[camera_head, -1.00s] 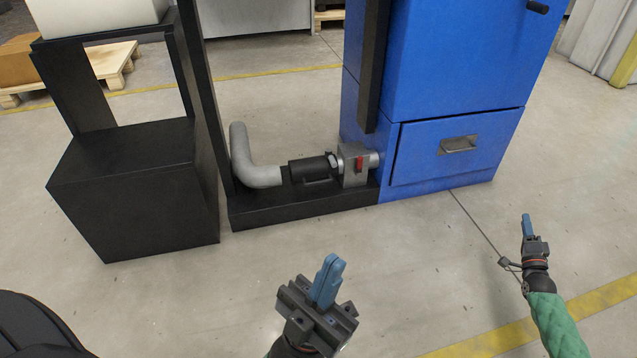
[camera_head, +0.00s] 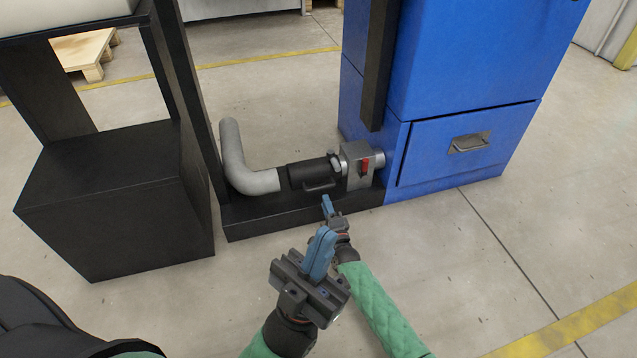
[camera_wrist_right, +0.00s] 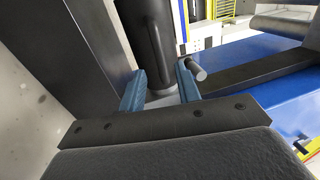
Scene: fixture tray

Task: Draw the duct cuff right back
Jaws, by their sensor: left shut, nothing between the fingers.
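The black duct cuff (camera_head: 308,173) lies on its side, with a handle on its near side. Its left end meets a grey bent pipe (camera_head: 240,165); its right end meets a grey block with a red part (camera_head: 362,165). My right gripper (camera_head: 326,205) is just in front of the cuff. In the right wrist view its blue fingers (camera_wrist_right: 160,90) are apart, with the dark cuff (camera_wrist_right: 142,25) beyond them; nothing is visibly clamped. My left gripper (camera_head: 322,245) is shut and empty, lower and nearer in the head view.
The pipe and block sit on a low black base (camera_head: 260,222). A blue cabinet (camera_head: 440,110) with a drawer stands at right. A black frame upright (camera_head: 190,85) and a black box (camera_head: 110,200) stand at left. Open floor lies at lower right.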

